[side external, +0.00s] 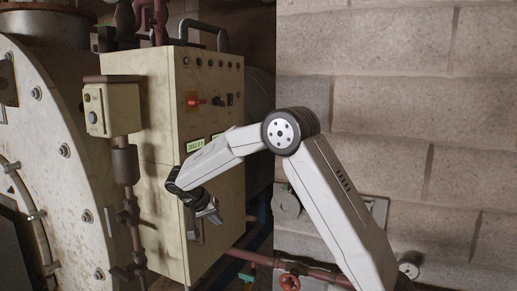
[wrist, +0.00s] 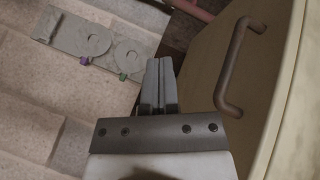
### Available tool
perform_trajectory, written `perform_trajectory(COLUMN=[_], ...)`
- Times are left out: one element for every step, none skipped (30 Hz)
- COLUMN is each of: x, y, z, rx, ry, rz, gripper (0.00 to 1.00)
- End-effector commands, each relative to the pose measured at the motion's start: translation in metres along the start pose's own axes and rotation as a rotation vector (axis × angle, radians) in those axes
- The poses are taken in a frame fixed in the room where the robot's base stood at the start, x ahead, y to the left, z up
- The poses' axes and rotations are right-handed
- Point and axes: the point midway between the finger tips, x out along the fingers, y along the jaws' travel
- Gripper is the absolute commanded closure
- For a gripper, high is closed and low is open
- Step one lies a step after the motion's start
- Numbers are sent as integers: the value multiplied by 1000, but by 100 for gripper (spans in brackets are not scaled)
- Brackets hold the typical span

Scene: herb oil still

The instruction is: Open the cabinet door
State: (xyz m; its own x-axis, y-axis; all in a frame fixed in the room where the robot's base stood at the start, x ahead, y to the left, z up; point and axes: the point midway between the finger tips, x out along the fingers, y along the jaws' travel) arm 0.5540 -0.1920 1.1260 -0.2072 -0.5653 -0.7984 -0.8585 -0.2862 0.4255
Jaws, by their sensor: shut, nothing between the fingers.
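The cabinet (side external: 158,120) is a tall cream metal box in the side view. In the wrist view, a brown bar handle (wrist: 232,62) stands on the cream door (wrist: 285,85). My gripper (wrist: 158,65) has its fingers together and empty, to the left of the handle and apart from it.
A small cream switch box (side external: 110,106) sits on a pipe left of the cabinet, beside a large round vessel (side external: 60,180). A block wall (side external: 400,90) is behind my arm. A grey wall plate (wrist: 80,38) with round parts shows at upper left in the wrist view.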

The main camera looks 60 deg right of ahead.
Motion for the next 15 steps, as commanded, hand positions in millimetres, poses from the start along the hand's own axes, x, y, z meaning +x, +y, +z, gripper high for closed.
perform_trajectory(x=[9, 13, 20, 24, 29, 35, 40, 44, 51, 56, 60, 66, 68, 69, 71], y=[0, 1, 0, 0, 0, 0, 0, 1, 0, 0, 1, 0, 2, 7, 12], z=[0, 0, 1, 0, 0, 0, 0, 0, 0, 0, 0, 0, 0, 0, 0], rx=[0, 0, -1, 0, 0, 0, 0, -1, -2, -1, -1, 0, 1, 2, 2], ry=[-1, -2, -2, -2, -3, -2, -2, -2, -2, -2, -3, -2, -2, -1, -1], rz=[2, 3, 3, 3, 3, 2, 2, 3, 3, 3, 3, 2, 1, 1, 1], gripper=[100, 100, 100, 100, 100, 100, 100, 100, 100, 100, 100, 100, 100, 100, 100])
